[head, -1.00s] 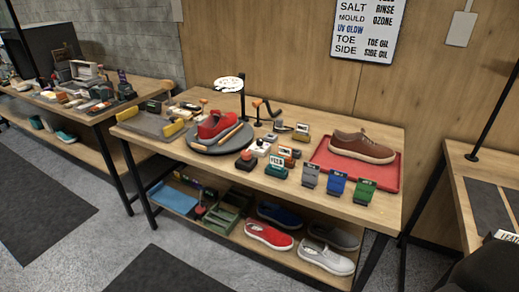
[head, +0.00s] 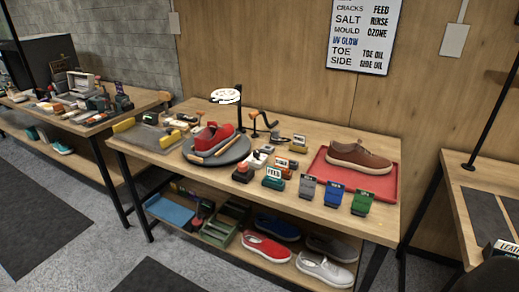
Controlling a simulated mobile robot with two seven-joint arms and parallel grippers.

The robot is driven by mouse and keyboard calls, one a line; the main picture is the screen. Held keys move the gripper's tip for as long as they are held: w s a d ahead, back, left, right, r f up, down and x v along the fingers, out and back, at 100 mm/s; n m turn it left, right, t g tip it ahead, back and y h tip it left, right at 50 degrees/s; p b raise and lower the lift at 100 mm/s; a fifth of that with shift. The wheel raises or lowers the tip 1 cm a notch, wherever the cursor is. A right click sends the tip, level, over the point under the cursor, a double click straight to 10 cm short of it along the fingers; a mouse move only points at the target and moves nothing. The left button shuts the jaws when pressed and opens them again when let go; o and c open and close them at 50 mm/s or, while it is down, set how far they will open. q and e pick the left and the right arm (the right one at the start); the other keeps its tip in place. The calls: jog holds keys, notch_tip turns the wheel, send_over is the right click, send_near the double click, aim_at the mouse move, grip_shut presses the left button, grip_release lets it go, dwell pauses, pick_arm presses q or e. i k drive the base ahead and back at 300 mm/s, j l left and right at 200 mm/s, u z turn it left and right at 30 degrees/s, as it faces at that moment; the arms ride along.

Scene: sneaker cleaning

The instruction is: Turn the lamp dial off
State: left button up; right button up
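A round, bright white disc that looks like the lamp head (head: 225,96) stands on a black post (head: 238,112) at the back of the middle workbench. It is above and behind a red sneaker (head: 212,136) on a dark round turntable (head: 234,153). The disc looks lit, with faint reddish marks on it. I cannot make out for certain which small part is the lamp dial. A small block with a red top (head: 242,173) sits in front of the turntable; its role is unclear. Neither of my grippers is in view.
The middle workbench (head: 135,148) also holds a brown shoe (head: 358,157) on a red tray (head: 384,187), several small labelled blocks and grey, blue and green holders. Shoes lie on its lower shelf. Other benches stand left and right. Open floor (head: 85,225) lies in front.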

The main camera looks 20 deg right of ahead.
aim_at(256, 152)
jog(key=i+l+z, duration=0.3)
jog(key=i+z, duration=0.2)
jog(key=i+l+z, duration=0.15)
jog(key=i+z, duration=0.3)
